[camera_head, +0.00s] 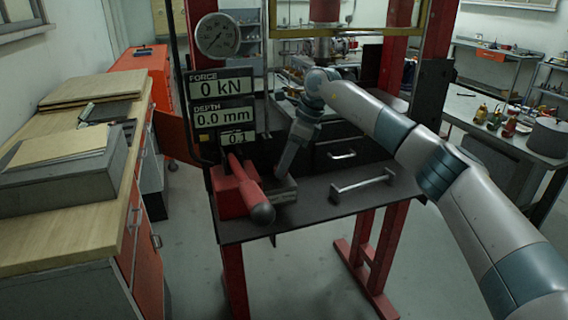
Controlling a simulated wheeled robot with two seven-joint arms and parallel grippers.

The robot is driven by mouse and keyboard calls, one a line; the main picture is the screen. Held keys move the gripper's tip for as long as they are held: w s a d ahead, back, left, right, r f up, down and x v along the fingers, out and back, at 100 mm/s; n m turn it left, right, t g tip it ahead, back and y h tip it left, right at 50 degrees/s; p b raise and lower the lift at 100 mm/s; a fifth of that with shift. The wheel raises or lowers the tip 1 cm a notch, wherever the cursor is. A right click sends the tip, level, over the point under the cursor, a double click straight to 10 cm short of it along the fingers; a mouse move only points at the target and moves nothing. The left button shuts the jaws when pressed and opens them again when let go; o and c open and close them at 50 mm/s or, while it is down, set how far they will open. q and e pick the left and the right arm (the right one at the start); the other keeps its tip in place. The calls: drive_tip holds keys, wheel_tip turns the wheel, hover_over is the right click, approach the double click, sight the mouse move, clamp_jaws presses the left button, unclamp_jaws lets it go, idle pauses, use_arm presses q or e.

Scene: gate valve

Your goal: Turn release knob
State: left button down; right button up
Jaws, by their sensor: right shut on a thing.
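A red hydraulic hand pump (228,192) stands on the dark shelf of a red press frame. Its red lever with a dark ball end (261,213) leans toward the front. My right arm reaches in from the right, and its gripper (282,172) points down just right of the pump, at a dark grey block (283,188). The right gripper is shut on a small part there, which I take to be the release knob. The fingers and the dim light hide the knob itself. My left gripper is not in view.
Displays reading 0 kN (221,85) and 0.0 mm hang above the pump, under a round gauge (217,36). A metal handle bar (362,186) lies right of the gripper. A wooden workbench (70,215) stands left. Red uprights flank the shelf.

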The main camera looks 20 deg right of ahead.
drive_tip(key=o, duration=1)
drive_tip(key=shift+o, duration=0.2)
drive_tip(key=shift+r, duration=0.1)
drive_tip(key=shift+d+r, duration=0.25)
drive_tip(key=shift+r, duration=0.2)
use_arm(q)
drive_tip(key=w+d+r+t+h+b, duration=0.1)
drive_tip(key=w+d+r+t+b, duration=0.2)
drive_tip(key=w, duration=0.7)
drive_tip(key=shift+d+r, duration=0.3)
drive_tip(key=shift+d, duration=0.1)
use_arm(e)
drive_tip(key=v, duration=1.6)
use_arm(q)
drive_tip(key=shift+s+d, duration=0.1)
use_arm(e)
drive_tip(key=shift+s+d+r, duration=0.1)
